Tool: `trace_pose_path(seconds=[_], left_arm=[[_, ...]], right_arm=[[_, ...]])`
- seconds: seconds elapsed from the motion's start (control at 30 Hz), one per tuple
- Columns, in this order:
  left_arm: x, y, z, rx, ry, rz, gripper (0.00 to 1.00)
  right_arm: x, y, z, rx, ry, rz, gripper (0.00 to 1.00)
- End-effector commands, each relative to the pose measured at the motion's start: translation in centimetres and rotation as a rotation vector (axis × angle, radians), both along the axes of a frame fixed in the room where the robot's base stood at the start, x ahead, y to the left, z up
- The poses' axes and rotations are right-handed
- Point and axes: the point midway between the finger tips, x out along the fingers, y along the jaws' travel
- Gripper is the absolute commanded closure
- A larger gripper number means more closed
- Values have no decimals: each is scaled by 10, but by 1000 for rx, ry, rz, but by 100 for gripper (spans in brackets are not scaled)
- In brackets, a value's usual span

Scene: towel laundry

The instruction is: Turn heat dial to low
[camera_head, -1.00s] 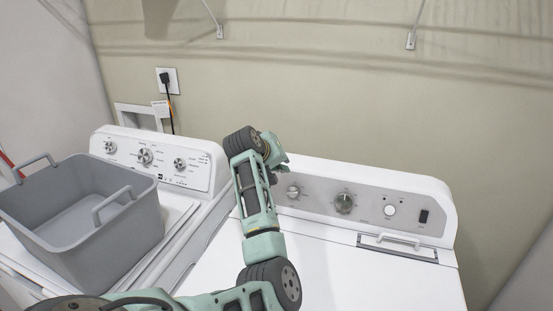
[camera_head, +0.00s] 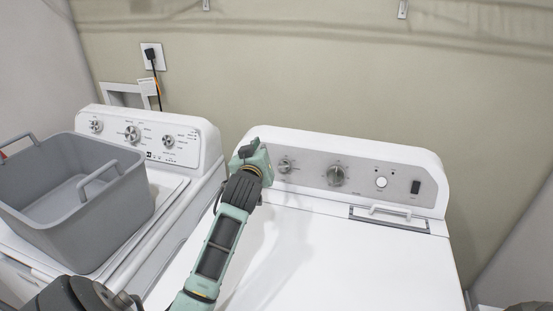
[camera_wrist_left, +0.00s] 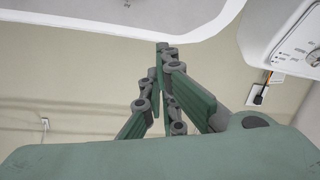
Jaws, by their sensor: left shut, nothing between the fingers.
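The dryer's control panel (camera_head: 310,172) has a smaller dial (camera_head: 285,166) on the left and a larger dial (camera_head: 336,175) to its right. Their labels are too small to read, so I cannot tell which is the heat dial or its setting. My left gripper (camera_head: 257,157) is at the panel's left end, just left of the smaller dial; its fingertips are mostly hidden behind its wrist. In the left wrist view its fingers (camera_wrist_left: 163,58) are shut and empty. No dial shows clearly between or at the fingers there. My right gripper is not in view.
A washer (camera_head: 205,150) with several dials stands at left, with a grey basket (camera_head: 105,215) on top. The dryer's white top (camera_head: 350,265) is clear around the lint-door handle (camera_head: 390,211). A wall outlet (camera_head: 152,56) is behind.

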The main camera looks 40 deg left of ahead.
Motion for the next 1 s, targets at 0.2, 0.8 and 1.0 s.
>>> trace_pose_path(seconds=[0.2, 0.8, 1.0], left_arm=[[-1, -27, -11, 48, -34, -75, 100], [74, 12, -20, 46, -33, -73, 100], [81, 10, -38, 44, -29, -75, 100]], right_arm=[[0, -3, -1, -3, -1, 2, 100], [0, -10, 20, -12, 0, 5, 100], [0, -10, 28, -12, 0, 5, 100]])
